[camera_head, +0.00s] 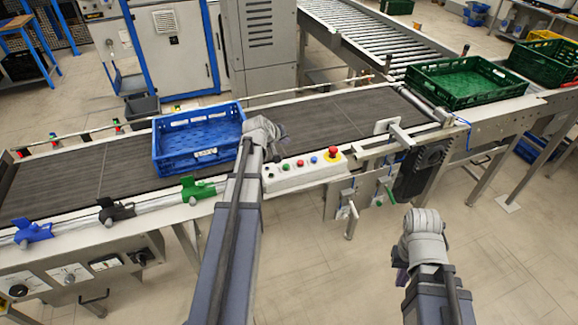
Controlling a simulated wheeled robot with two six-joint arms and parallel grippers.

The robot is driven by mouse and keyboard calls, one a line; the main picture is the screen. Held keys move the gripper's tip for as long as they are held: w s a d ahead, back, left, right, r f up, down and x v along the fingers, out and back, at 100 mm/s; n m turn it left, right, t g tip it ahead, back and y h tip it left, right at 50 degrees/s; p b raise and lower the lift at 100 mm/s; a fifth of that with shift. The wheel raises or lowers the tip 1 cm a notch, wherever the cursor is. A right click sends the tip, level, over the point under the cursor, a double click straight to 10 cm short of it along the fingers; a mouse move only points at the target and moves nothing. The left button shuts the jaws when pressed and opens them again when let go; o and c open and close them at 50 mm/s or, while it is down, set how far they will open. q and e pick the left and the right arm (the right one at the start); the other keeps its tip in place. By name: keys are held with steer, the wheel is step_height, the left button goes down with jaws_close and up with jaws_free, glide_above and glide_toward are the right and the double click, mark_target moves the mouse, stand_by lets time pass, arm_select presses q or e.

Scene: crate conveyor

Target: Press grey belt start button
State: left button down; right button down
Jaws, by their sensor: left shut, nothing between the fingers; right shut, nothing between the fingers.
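A light grey control box (305,174) sits on the near edge of the conveyor belt. Its top carries several small buttons, among them a red one (299,162) and a blue one (313,160), and a large red mushroom button (333,154) at the right end. I cannot make out a grey button clearly; the box's left end is close beside my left arm. My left gripper (279,137) is shut and empty, over the belt just behind the left end of the box. My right gripper (400,274) is shut and empty, low over the floor at the lower right.
A blue crate (176,168) stands on the dark belt (330,115), left of my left gripper. A green crate (462,98) stands at the belt's right end, another (540,72) beyond it. Coloured clamps line the near rail. Open floor lies around my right gripper.

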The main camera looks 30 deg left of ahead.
mark_target(285, 168)
arm_select(q)
steer(key=shift+f, duration=0.15)
step_height(285, 168, down, 9)
steer(key=b, duration=0.9)
steer(key=shift+r, duration=0.2)
stand_by(1.4)
steer(key=shift+f+b, duration=0.35)
steer(key=shift+f, duration=0.05)
